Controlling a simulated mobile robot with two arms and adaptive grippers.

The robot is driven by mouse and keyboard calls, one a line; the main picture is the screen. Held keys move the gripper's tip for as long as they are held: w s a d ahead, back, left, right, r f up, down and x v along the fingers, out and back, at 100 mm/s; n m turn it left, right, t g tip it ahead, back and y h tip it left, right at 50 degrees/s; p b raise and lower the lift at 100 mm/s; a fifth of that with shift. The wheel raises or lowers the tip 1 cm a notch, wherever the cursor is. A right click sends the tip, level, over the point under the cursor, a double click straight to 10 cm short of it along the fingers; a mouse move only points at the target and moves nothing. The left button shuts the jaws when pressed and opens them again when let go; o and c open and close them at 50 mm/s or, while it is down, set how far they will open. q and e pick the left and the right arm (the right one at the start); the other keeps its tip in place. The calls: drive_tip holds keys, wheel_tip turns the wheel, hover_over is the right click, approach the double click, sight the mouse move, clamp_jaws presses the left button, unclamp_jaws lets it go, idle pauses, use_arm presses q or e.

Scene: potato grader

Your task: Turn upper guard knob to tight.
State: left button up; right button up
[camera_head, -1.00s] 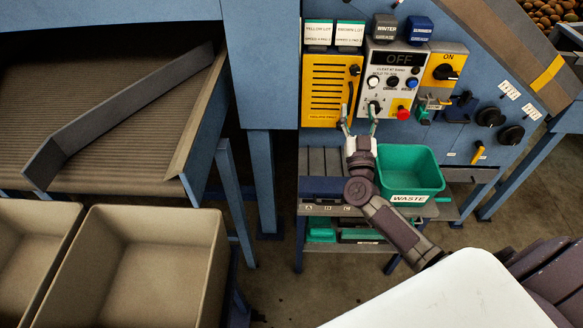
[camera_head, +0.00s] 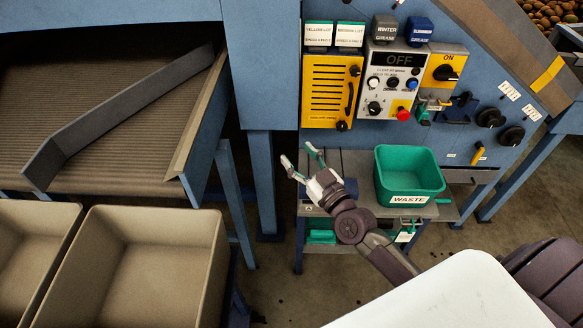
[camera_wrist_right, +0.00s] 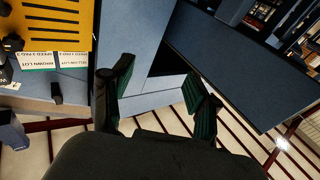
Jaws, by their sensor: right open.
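The yellow slotted guard (camera_head: 326,92) is on the blue machine front. Its dark upper knob (camera_head: 354,70) sits at its top right corner, and a dark lower knob (camera_head: 342,126) at its bottom right. A black curved handle (camera_head: 350,95) lies between them. My right gripper (camera_head: 297,154) is open and empty, below and left of the guard, touching neither knob. The right wrist view looks upside down: the guard (camera_wrist_right: 50,25) and upper knob (camera_wrist_right: 12,43) show at its left edge, away from the open fingers (camera_wrist_right: 165,85). My left gripper is not in view.
A green WASTE bin (camera_head: 410,178) stands on a low shelf (camera_head: 352,160) below. Beige crates (camera_head: 140,215) stand at the left. A blue post (camera_head: 263,180) is close to my gripper.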

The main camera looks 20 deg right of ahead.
drive_tip(key=shift+s+a+f+n+g+y, duration=0.2)
drive_tip(key=shift+s+a+g+y, duration=0.1)
drive_tip(key=shift+a, duration=0.15)
drive_tip(key=shift+s+a+f+n+g+y, duration=0.15)
drive_tip(key=shift+a+f+y, duration=0.15)
drive_tip(key=shift+a, duration=0.2)
drive_tip(key=shift+s+a+f+n+g+y, duration=0.15)
drive_tip(key=shift+s+a+g+y, duration=0.15)
drive_tip(key=shift+a, duration=0.15)
drive_tip(key=s+d+f+g+h, duration=0.1)
drive_tip(key=s+f+g, duration=0.25)
drive_tip(key=f, duration=0.75)
drive_tip(key=s+d+f+m+g+h, duration=0.15)
drive_tip(key=s+f, duration=0.35)
drive_tip(key=f, duration=0.7)
drive_tip(key=s+f+g+h, duration=0.1)
drive_tip(key=s+f+g, duration=0.25)
drive_tip(key=f, duration=0.75)
drive_tip(key=s+f+g, duration=0.2)
drive_tip(key=s+f, duration=0.4)
drive_tip(key=s, duration=0.4)
drive_tip(key=s+f+g+h, duration=0.1)
drive_tip(key=s+f+g, duration=0.2)
drive_tip(key=s+f, duration=0.3)
drive_tip(key=s+f+g, duration=0.3)
drive_tip(key=s+f, duration=0.3)
drive_tip(key=s, duration=1)
drive_tip(key=shift+a, duration=0.25)
